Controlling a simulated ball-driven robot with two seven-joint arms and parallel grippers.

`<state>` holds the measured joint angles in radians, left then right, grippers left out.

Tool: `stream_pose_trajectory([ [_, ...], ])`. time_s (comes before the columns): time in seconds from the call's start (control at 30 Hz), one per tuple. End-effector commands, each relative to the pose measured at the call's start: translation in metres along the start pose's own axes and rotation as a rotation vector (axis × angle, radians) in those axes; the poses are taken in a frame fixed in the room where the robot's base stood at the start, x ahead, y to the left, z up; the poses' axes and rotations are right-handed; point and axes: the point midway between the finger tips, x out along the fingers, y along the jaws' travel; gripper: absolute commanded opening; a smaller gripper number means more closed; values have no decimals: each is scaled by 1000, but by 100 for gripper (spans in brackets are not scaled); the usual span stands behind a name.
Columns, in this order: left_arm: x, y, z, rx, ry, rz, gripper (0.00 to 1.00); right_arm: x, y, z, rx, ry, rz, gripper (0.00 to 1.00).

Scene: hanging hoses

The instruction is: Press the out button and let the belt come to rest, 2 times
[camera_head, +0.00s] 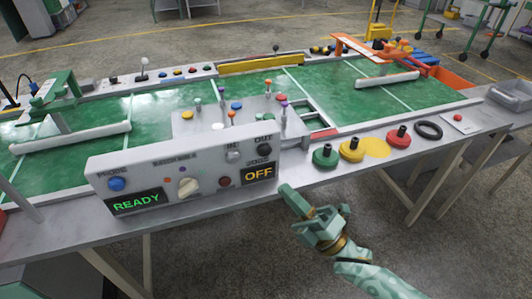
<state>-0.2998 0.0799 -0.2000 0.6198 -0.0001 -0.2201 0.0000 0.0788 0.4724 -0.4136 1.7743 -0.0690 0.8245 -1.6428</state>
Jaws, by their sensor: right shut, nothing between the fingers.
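A grey control box (185,176) stands at the near edge of the green belt (350,100). Its black button (264,149) is under the label OUT, and a pale button (232,157) is under IN. A green READY display (137,202) is at its lower left and a yellow OFF display (258,173) at its lower right. A blue button (116,184) and a white knob (188,186) are also on the face. My right gripper (288,190) is shut and empty, just right of and below the box's right end, apart from the OUT button. My left gripper is not in view.
A tray of coloured pegs and discs (240,115) is behind the box. Green, yellow and red knobbed discs (351,149) and a black ring (428,129) lie along the right ledge. White bars (386,80) cross over the belt. Floor is open before the table.

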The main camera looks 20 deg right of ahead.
Motion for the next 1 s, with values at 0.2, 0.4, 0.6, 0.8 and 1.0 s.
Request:
stream_pose_trajectory([
  [0.2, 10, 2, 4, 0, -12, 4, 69, 16, -16, 12, 1, 1, -1, 0],
  [0.4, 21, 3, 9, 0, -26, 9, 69, 36, -31, 27, -1, 1, -2, 0],
  [0.6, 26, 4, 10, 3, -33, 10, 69, 51, -40, 38, -1, 1, -2, 0],
  [0.8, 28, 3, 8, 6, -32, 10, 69, 58, -44, 42, 0, 0, -1, 0],
  [1.0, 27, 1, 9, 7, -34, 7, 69, 59, -43, 43, 0, 0, -1, 0],
])
